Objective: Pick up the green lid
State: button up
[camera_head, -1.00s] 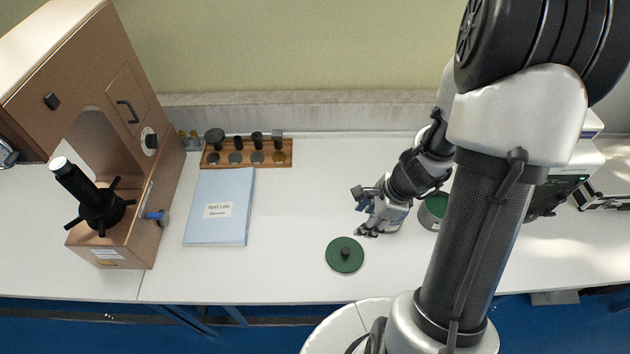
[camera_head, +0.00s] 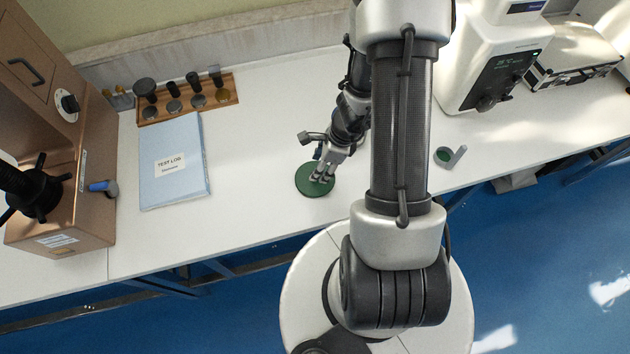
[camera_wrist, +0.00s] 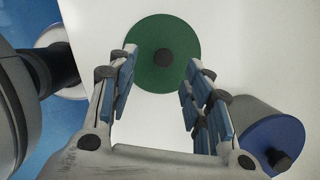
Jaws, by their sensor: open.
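The green lid (camera_head: 306,184) is a flat round disc lying on the white table. In the wrist view the lid (camera_wrist: 150,32) has a dark round knob (camera_wrist: 163,58) at its centre. My gripper (camera_head: 323,177) is at the lid's right side in the head view and covers part of it, including the knob. In the wrist view my gripper (camera_wrist: 161,66) is open and empty, its blue-padded fingers spread to either side of the knob. I cannot tell whether the fingertips touch the lid.
A blue test log (camera_head: 175,165), a wooden rack (camera_head: 190,108) and a brown tester (camera_head: 90,190) are left.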

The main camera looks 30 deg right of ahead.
jog(key=b+x, duration=0.2)
jog(key=x, duration=0.3)
jog(key=shift+w+f+b, duration=0.1)
jog(key=shift+w+b, duration=0.2)
jog(key=shift+b, duration=0.1)
jog(key=shift+d, duration=0.1)
grip_shut()
